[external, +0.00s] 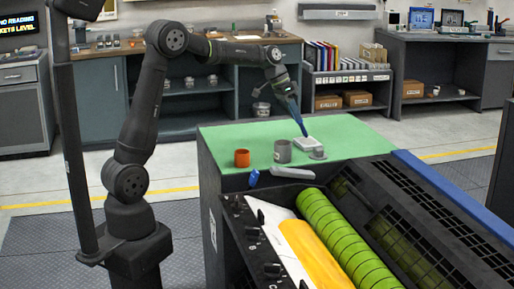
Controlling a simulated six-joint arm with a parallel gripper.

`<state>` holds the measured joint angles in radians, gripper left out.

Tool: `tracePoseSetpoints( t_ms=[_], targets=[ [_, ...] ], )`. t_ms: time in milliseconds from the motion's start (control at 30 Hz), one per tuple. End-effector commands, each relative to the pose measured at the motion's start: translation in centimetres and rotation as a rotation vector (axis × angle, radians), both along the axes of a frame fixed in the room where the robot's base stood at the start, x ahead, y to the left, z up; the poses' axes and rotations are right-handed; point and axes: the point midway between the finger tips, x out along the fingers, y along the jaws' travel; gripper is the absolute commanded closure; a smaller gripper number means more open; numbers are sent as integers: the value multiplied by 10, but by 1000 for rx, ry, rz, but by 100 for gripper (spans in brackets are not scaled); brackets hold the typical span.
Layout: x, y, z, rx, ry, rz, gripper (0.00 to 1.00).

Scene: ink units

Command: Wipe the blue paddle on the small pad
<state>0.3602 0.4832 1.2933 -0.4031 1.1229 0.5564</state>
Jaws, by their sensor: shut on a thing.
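My gripper (286,95) is above the green table top, pointing down. It is shut on the blue paddle (298,117), which hangs below it, tilted with its lower end to the right. The small pad (308,145), a pale flat block, lies on the green top under the paddle. The paddle's lower end is at the pad's far edge in the picture; I cannot tell whether it touches.
An orange cup (242,158), a grey cup (282,151) and a low grey piece (318,154) stand near the table's front edge. A small blue piece (254,178) is by the corner. The machine with green and yellow rollers (340,240) is in front. The green top (360,135) is clear at right.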

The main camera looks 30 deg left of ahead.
Motion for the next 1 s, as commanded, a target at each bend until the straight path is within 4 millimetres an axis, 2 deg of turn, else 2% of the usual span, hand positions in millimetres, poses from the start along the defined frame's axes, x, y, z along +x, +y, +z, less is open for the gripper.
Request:
tracePoseSetpoints(
  t_ms=[167,1000],
  targets=[
    [3,4,-1,0,1,-1,98],
    [-21,-24,0,1,1,-3,98]
  ],
)
